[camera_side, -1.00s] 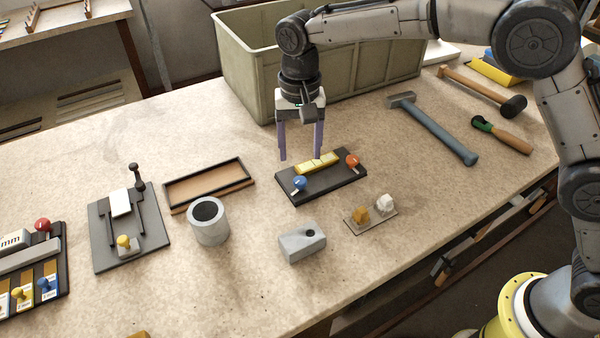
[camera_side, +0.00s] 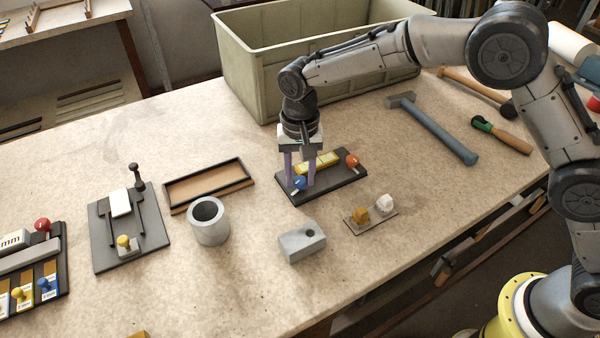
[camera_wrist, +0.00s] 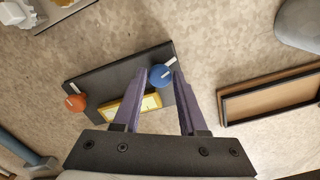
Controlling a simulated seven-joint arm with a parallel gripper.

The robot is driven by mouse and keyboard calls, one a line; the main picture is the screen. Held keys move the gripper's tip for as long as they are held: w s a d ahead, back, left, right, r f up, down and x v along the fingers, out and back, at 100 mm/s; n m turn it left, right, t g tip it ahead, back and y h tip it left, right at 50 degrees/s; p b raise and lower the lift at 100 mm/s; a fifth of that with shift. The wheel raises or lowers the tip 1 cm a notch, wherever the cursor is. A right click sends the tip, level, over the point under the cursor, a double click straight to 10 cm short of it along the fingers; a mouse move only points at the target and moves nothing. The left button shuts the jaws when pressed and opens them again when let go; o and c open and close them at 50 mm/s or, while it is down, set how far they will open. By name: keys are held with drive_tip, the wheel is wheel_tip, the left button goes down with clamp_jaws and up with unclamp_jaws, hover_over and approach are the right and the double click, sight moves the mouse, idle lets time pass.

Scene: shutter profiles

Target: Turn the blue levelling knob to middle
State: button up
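The blue levelling knob (camera_side: 299,183) sits at the left end of a dark plate (camera_side: 335,181). The plate also carries a yellow level block (camera_side: 318,164) and an orange knob (camera_side: 352,160). My gripper (camera_side: 300,184) is low over the plate, its two purple fingers on either side of the blue knob in the side view. In the wrist view the blue knob (camera_wrist: 161,76) shows between the two fingertips, with its white pointer toward the upper right. The fingers stand apart; the gap to the right finger looks small, and I cannot tell whether they touch the knob.
A grey block with a hole (camera_side: 302,242) and a grey cylinder (camera_side: 208,222) stand in front. A shallow wooden tray (camera_side: 208,186) lies to the left. A green bin (camera_side: 245,75) stands behind. A small plate with yellow and white pieces (camera_side: 371,214) lies at front right.

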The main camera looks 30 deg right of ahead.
clamp_jaws()
drive_tip(key=shift+n, duration=0.3)
drive_tip(key=n, duration=0.6)
drive_tip(key=shift+n, duration=0.3)
drive_tip(key=n, duration=0.6)
drive_tip(key=shift+r, duration=0.1)
drive_tip(key=shift+n, duration=0.4)
drive_tip(key=o, duration=0.5)
unclamp_jaws()
